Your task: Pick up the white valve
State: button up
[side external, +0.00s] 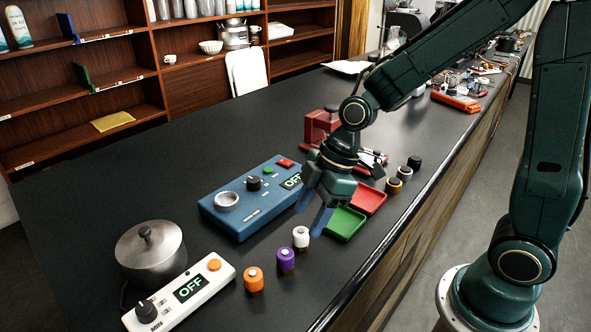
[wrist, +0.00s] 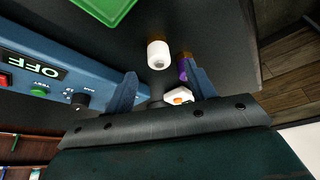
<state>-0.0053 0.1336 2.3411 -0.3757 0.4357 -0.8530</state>
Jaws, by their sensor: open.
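The white valve (side external: 301,237) stands upright on the black table, at the right end of a row with a purple valve (side external: 286,261) and an orange valve (side external: 253,279). My gripper (side external: 313,218) is open and empty, with its blue fingers just above and beside the white valve. In the wrist view, the white valve (wrist: 158,54) shows beyond the gap between the two spread fingers (wrist: 163,88) and apart from them. The purple valve (wrist: 184,68) is partly hidden behind one finger there.
A blue test box (side external: 250,195) reading OFF stands left of my gripper. Green (side external: 345,224) and red (side external: 368,198) trays lie to the right. A white OFF panel (side external: 180,296) and a metal pot (side external: 150,249) stand at the front left. The table edge runs close to the valves.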

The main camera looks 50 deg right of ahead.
aim_at(300, 232)
jog(key=shift+x, duration=2.6)
jog(key=shift+c, duration=0.2)
jog(key=c, duration=1.1)
